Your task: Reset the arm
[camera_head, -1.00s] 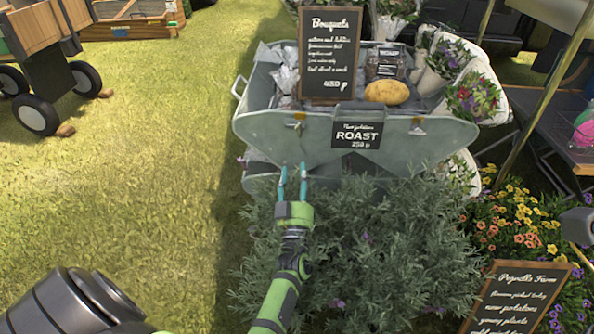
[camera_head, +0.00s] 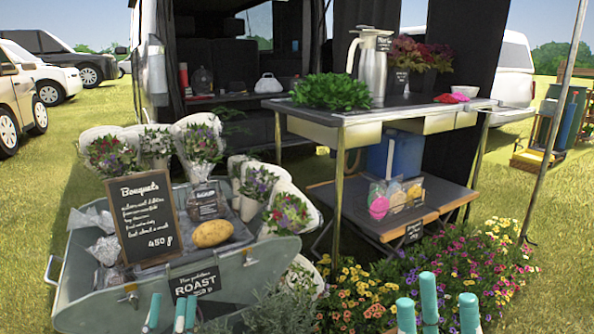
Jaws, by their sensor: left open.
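My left gripper (camera_head: 167,314) shows only its teal fingertips at the lower left edge. They stand apart, with nothing seen between them, in front of the metal tub (camera_head: 95,306). My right gripper (camera_head: 447,312) shows teal fingertips at the bottom right, in front of the flower bed. They are spread, with nothing seen between them. Both arms and the gripper bodies are below the picture.
The tub holds a Bouquets sign (camera_head: 145,217), a potato (camera_head: 211,234) and wrapped bouquets. A ROAST sign (camera_head: 195,282) hangs on its front. A table (camera_head: 345,125) with a steel jug (camera_head: 373,65) stands behind. Yellow and pink flowers (camera_head: 455,262) fill the lower right.

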